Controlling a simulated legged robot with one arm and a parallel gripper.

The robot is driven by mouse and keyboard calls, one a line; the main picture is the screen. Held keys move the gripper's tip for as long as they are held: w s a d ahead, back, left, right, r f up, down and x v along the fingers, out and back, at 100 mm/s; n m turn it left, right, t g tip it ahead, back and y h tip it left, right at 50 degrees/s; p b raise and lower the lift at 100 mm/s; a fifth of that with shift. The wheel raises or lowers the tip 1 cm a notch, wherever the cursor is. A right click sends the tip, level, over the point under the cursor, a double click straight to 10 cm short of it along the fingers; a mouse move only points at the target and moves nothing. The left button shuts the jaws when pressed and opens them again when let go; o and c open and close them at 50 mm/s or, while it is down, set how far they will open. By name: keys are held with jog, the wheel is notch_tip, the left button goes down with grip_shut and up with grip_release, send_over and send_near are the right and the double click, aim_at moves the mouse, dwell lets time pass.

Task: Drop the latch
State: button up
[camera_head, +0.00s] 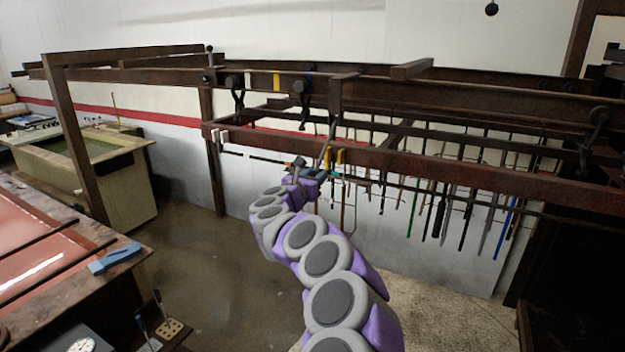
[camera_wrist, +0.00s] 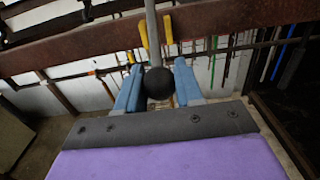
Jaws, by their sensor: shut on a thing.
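A grey rod (camera_head: 328,143) hangs from the dark rail structure and slants down to my gripper (camera_head: 322,172). I take it as the latch's handle. In the wrist view the rod (camera_wrist: 152,26) ends in a round black knob (camera_wrist: 158,84). The blue fingers of my gripper (camera_wrist: 157,72) stand on either side of the knob, shut on it. The fingertips and rod end are small in the head view. Where the rod joins the rail is hard to make out.
A brown beam (camera_head: 420,160) runs just behind the rod, with yellow pieces (camera_head: 341,156) on it. Several thin rods (camera_head: 443,205) hang along the wall at right. A bench (camera_head: 60,270) with a blue tool (camera_head: 115,258) stands at left. The floor (camera_head: 215,270) between is clear.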

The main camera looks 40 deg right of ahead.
jog(key=w+d+f+p, duration=0.2)
jog(key=w+d+f, duration=0.1)
jog(key=d, duration=0.4)
jog(key=w+d+f+p, duration=0.2)
jog(key=w+d+f, duration=0.1)
jog(key=d, duration=0.4)
jog(key=shift+d+f, duration=0.3)
jog(key=shift+f, duration=0.25)
dwell(1.0)
jog(key=shift+w, duration=0.1)
jog(key=o, duration=0.7)
jog(key=shift+w+f, duration=0.1)
jog(key=shift+o, duration=1.1)
jog(key=shift+d, duration=0.15)
